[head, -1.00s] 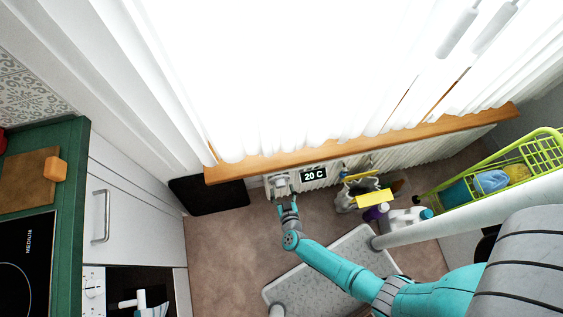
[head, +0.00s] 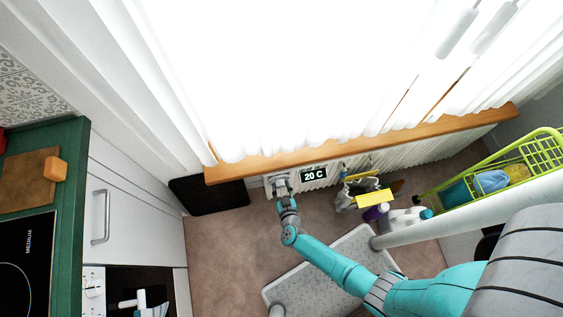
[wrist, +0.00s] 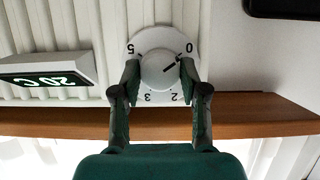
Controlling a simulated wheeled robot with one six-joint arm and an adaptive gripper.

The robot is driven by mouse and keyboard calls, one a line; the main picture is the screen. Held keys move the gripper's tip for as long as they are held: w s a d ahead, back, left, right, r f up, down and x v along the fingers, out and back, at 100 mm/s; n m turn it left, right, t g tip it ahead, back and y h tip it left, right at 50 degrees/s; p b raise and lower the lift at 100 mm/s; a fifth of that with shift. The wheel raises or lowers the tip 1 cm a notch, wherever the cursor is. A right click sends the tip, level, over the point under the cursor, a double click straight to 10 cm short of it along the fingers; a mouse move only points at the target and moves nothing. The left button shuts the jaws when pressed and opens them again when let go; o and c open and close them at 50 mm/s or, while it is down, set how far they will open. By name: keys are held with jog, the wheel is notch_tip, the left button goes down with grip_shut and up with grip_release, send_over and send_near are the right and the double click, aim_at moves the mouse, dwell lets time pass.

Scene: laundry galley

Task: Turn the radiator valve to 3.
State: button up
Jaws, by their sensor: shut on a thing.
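The radiator valve is a white round knob (wrist: 157,71) on a white dial plate (wrist: 146,42), seen upside down in the wrist view. The figures 0, 2, 3 and 5 show; others are hidden by the fingers. The knob's black pointer mark points to the upper right of the picture, close to the 0 and well away from the 3. My gripper (wrist: 158,73) has one finger on each side of the knob and is shut on it. In the head view my gripper (head: 283,191) reaches the valve at the radiator's left end.
A display reading 20 C (head: 313,175) sits just right of the valve. A wooden sill (head: 360,146) runs above the radiator. Bottles and a yellow card (head: 374,197) stand further right. A black panel (head: 208,193) is to the left. The floor (head: 225,245) left of my arm is clear.

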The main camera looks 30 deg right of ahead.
jog(key=shift+m, duration=0.3)
jog(key=shift+d+m+t+y, duration=0.2)
jog(key=shift+m+t+y, duration=0.2)
jog(key=shift+m+y, duration=0.6)
jog(key=m+t+y, duration=0.1)
jog(key=m, duration=0.2)
jog(key=shift+s+d+f, duration=0.1)
jog(key=shift+f, duration=0.05)
jog(key=m+t+y, duration=0.1)
jog(key=m, duration=0.2)
jog(key=shift+d+f+m+y, duration=0.1)
jog(key=shift+m+y, duration=0.2)
jog(key=shift+y, duration=0.1)
jog(key=shift+f+m+t+y, duration=0.1)
jog(key=shift+m+t+y, duration=0.2)
jog(key=shift+m+t, duration=0.95)
jog(key=shift+m+g, duration=0.25)
jog(key=shift+m, duration=0.4)
jog(key=o, duration=1.1)
